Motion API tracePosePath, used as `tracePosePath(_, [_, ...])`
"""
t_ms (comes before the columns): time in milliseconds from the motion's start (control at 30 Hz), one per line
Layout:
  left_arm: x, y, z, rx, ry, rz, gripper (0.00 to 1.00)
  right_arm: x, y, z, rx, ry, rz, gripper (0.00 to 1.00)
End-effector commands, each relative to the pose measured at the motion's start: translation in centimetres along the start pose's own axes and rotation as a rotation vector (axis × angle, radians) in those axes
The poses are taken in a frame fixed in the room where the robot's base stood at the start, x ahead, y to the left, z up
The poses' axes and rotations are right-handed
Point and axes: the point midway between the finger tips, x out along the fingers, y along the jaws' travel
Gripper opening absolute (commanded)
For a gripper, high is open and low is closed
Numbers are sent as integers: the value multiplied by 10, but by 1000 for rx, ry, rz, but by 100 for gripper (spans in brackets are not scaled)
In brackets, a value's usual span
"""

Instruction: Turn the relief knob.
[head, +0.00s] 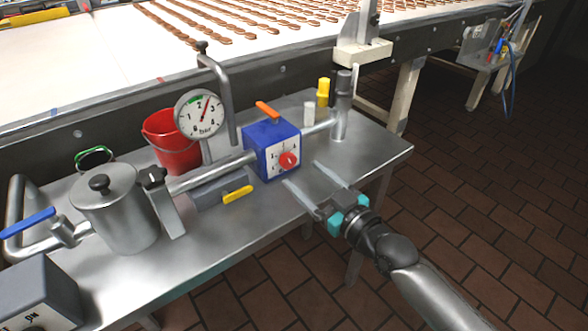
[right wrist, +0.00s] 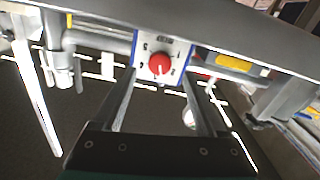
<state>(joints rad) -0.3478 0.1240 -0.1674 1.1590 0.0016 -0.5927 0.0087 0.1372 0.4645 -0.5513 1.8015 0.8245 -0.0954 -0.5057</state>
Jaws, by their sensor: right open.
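The relief knob (head: 289,160) is a round red knob with a pale pointer mark. It sits on the white numbered dial face of a blue box (head: 257,146) on the steel table. In the right wrist view the knob (right wrist: 159,63) lies between the fingertips in the picture, beyond them. My right gripper (head: 300,172) is open and empty, in front of the dial face with one finger to each side of the knob. It appears apart from the knob. My left gripper is not in view.
A pressure gauge (head: 200,114), red bucket (head: 172,142), lidded steel pot (head: 117,207) and yellow-handled lever (head: 237,194) stand to the left. A vertical pipe (head: 341,110) stands to the right. Open floor lies right of the table.

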Motion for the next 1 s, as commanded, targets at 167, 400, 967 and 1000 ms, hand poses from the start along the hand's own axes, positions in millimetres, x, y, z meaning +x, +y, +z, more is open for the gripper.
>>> tracePosePath(167, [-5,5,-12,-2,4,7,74,28,0,1,1,1,1,74])
tracePosePath(400, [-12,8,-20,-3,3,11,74,46,0,1,0,0,1,74])
tracePosePath(967, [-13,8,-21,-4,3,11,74,48,0,0,0,-1,1,50])
tracePosePath(1000, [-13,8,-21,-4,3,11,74,48,0,0,0,-1,1,45])
